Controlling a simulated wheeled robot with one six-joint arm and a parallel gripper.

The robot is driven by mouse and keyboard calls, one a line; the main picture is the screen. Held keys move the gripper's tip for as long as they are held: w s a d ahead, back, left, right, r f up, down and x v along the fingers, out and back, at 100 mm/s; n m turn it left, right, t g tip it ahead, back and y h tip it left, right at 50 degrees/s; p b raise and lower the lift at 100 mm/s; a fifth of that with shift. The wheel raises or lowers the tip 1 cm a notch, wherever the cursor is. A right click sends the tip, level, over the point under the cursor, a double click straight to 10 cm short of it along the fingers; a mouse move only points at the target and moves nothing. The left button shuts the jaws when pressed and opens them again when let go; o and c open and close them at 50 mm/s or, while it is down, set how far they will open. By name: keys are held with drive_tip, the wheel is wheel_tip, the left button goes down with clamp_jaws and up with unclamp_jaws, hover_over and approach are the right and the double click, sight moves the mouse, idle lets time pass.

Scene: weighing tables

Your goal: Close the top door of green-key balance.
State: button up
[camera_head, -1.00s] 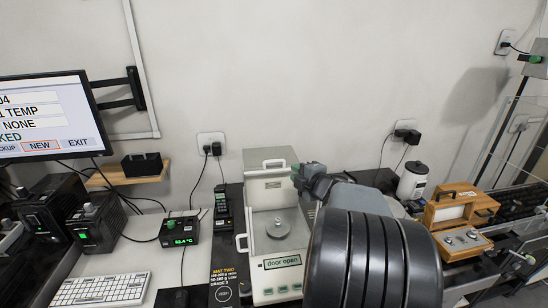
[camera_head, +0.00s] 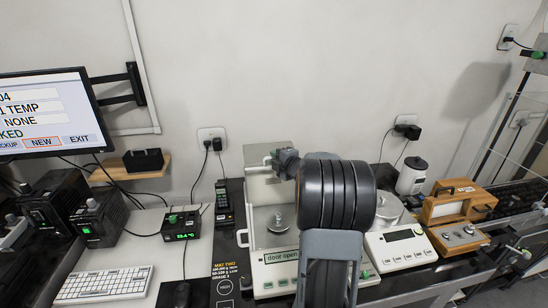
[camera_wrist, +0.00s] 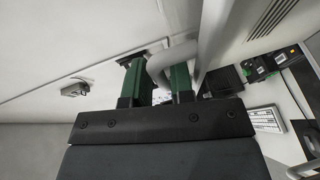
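The balance (camera_head: 278,268) has a front display reading "door open" and small greenish keys. Its top door (camera_head: 264,190) is open, standing as a pale panel at the back of the chamber. The door's curved white handle (camera_wrist: 184,52) runs between my gripper's green fingers in the wrist view. My gripper (camera_wrist: 158,82) appears closed on this handle; in the head view my gripper (camera_head: 272,160) is at the panel's upper edge. A metal weight (camera_head: 277,218) stands on the pan inside. My arm hides the balance's right side.
A second balance (camera_head: 400,246) with a round metal cover stands to the right, close to my arm. A wooden box (camera_head: 455,205) is beyond it. A small meter (camera_head: 180,226) and a keyboard (camera_head: 104,284) are to the left. The wall is close behind.

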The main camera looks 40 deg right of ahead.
drive_tip(key=shift+w, duration=0.35)
clamp_jaws()
